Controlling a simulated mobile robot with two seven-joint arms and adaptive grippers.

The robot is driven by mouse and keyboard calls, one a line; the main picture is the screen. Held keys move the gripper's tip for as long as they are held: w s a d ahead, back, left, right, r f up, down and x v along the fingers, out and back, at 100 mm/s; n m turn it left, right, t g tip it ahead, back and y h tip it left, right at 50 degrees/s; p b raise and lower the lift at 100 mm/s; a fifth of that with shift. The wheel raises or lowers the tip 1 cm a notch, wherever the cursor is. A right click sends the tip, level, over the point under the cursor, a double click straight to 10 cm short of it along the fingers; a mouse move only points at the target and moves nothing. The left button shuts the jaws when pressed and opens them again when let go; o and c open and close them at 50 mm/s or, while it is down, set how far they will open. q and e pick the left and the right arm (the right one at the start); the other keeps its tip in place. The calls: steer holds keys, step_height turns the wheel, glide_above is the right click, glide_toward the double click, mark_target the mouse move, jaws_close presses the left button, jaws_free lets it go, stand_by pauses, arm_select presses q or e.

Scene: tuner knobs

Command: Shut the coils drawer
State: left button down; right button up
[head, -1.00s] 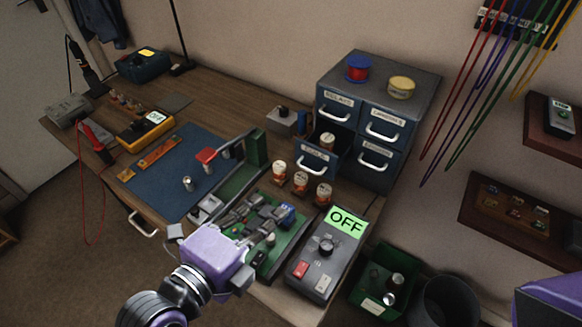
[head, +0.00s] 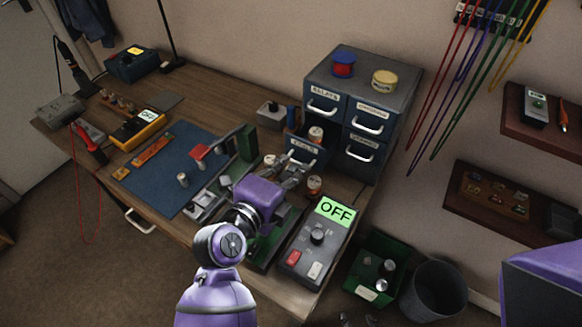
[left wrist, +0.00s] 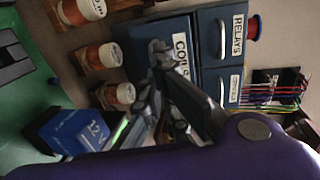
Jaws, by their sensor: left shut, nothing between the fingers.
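The coils drawer (head: 303,145) is the lower left drawer of the blue cabinet (head: 391,97). It stands pulled out, with a jar (head: 316,133) inside. Its COILS label also shows in the left wrist view (left wrist: 181,58). My left gripper (head: 297,168) is shut and empty, right in front of the drawer face, partly covering its handle. In the left wrist view my fingers (left wrist: 160,62) overlap the drawer front beside the label. I cannot tell whether they touch it. My right gripper is not in view.
Several jars (head: 314,186) stand on the bench by my left gripper. A blue box (left wrist: 78,131) lies close by in the left wrist view. The grey OFF unit (head: 310,252) sits at the bench's front right. The other cabinet drawers look shut.

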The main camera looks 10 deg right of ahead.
mark_target(306, 148)
arm_select(q)
steer(key=x, duration=0.3)
steer(key=r+x, duration=0.1)
steer(key=x, duration=0.2)
steer(key=r+x, duration=0.1)
steer(key=x, duration=0.2)
steer(key=shift+w+d, duration=0.2)
steer(key=shift+d, duration=0.1)
steer(key=shift+r, duration=0.1)
steer(key=shift+s+a, duration=0.1)
